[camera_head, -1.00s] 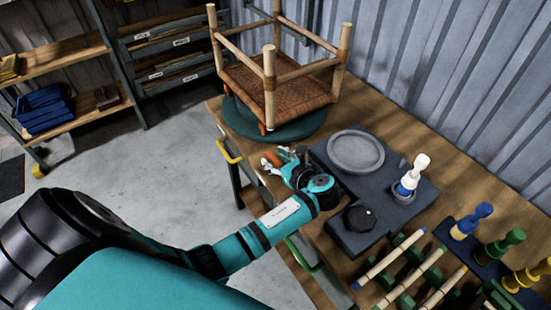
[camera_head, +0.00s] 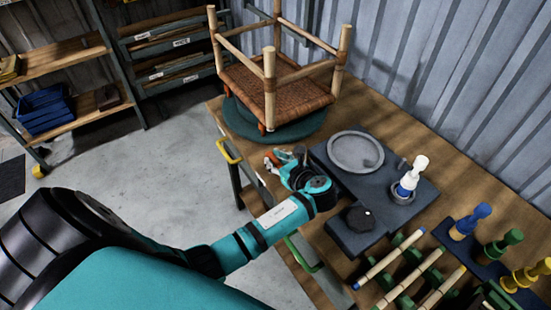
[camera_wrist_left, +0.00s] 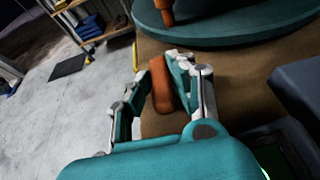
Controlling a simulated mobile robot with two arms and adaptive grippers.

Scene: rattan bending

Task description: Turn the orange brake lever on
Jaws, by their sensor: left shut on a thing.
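The orange brake lever (camera_wrist_left: 160,86) stands between the fingers of my left gripper (camera_wrist_left: 158,88) in the left wrist view. The right finger lies against it; contact on the left side is hard to make out. In the head view my left gripper (camera_head: 284,160) is at the table's left edge, shut on the lever (camera_head: 271,159), which is partly hidden. Just beyond is the round teal turntable (camera_head: 300,130), which also shows in the wrist view (camera_wrist_left: 225,32). An upturned chair with a woven seat (camera_head: 290,95) rests on it. My right gripper is not in view.
A dark plate with a round grey ring (camera_head: 356,152) and a white-blue bottle (camera_head: 412,175) lies right of my gripper. A black knob (camera_head: 360,218) is nearer. Rattan poles (camera_head: 390,258) and coloured clamps (camera_head: 470,221) fill the near right. Open floor (camera_head: 150,170) lies left.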

